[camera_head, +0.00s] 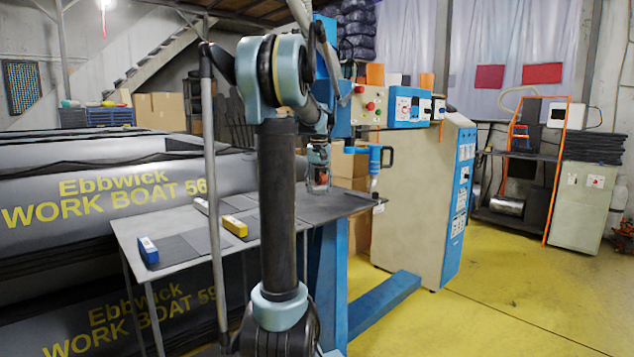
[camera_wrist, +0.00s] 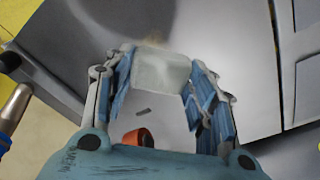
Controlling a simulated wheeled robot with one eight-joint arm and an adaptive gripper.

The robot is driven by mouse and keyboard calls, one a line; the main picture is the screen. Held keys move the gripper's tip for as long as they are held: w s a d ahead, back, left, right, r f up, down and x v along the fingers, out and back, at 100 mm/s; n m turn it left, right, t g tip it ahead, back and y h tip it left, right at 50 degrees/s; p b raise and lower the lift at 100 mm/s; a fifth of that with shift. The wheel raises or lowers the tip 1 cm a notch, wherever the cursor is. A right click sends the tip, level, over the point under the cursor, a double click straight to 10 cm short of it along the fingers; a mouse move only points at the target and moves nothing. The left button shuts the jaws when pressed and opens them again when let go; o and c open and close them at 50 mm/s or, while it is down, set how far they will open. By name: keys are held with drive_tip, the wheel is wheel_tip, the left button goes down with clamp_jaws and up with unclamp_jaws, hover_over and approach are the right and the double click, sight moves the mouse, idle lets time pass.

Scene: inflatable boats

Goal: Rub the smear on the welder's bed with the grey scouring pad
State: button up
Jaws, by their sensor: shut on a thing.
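My gripper (camera_wrist: 160,78) is shut on the pale grey scouring pad (camera_wrist: 158,68), which sits between its two fingertips in the wrist view. A faint brownish smear (camera_wrist: 154,42) shows on the grey bed (camera_wrist: 225,55) just beyond the pad's far edge. The pad may hide part of it. I cannot tell whether the pad touches the bed. In the head view my gripper (camera_head: 319,182) is low over the far right part of the grey table surface (camera_head: 345,203), partly behind my arm. The pad is too small to make out there.
A beige machine cabinet (camera_head: 420,200) stands right. Boat tubes (camera_head: 80,205) lie left. Yellow floor is free at right.

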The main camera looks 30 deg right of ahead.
wheel_tip(320, 180, down, 4)
drive_tip(key=shift+f, duration=0.25)
drive_tip(key=shift+w+d+r, duration=0.1)
drive_tip(key=shift+w+d, duration=0.05)
drive_tip(key=shift+d, duration=0.1)
drive_tip(key=shift+c, duration=0.3)
drive_tip(key=shift+w+d, duration=0.2)
drive_tip(key=shift+d, duration=0.6)
drive_tip(key=shift+w+d, duration=0.15)
drive_tip(key=shift+d, duration=0.75)
drive_tip(key=shift+s+a+f, duration=0.15)
drive_tip(key=shift+a+f, duration=0.05)
drive_tip(key=shift+a, duration=0.1)
drive_tip(key=shift+s+a+r, duration=0.1)
drive_tip(key=shift+s+a, duration=0.1)
drive_tip(key=shift+a, duration=0.7)
drive_tip(key=shift+s+a+r, duration=0.1)
drive_tip(key=shift+s+a, duration=0.05)
drive_tip(key=shift+a, duration=0.7)
wheel_tip(320, 180, up, 3)
drive_tip(key=shift+d+r, duration=0.1)
drive_tip(key=shift+r, duration=2.35)
